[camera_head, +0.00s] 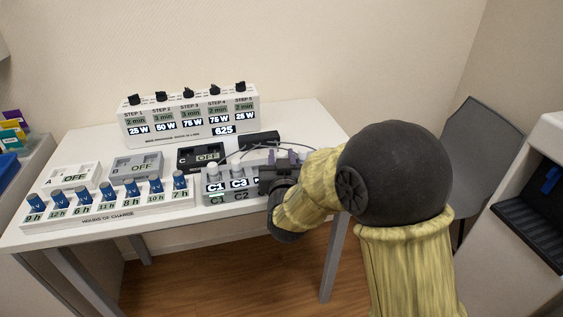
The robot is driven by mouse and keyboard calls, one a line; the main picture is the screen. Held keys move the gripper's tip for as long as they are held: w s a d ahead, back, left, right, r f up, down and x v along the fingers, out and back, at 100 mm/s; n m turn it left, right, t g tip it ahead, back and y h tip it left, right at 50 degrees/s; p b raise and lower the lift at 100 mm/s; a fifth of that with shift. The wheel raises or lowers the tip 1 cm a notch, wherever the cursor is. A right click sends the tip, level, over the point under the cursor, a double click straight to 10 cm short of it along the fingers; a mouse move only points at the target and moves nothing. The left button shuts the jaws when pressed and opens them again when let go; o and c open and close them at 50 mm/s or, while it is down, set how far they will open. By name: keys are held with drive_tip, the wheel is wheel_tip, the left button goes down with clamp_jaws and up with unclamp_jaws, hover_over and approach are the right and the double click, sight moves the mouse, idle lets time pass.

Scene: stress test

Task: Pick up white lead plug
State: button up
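A grey lead box (212,188) with labels such as C1, C3 and C2 stands at the front right of the table. A small white plug (213,168) stands upright at its left end, above the C1 label. Another pale plug (238,170) stands above the C3 label. Thin grey leads run up and right behind the box. My gripper (272,182) is at the box's right end, right of both plugs. My arm hides that end of the box. The fingers are too small and covered to tell whether they are open or hold anything.
A white table (290,118) carries a step panel (190,118) at the back, OFF boxes (137,165) in the middle and a rack of blue-topped pegs (110,205) along the front left. A black block (260,139) lies behind the lead box. A grey chair (475,140) stands at right.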

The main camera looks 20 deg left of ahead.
sight(281, 153)
clamp_jaws()
wheel_tip(281, 153, up, 10)
drive_tip(key=p, duration=0.2)
drive_tip(key=shift+p, duration=0.4)
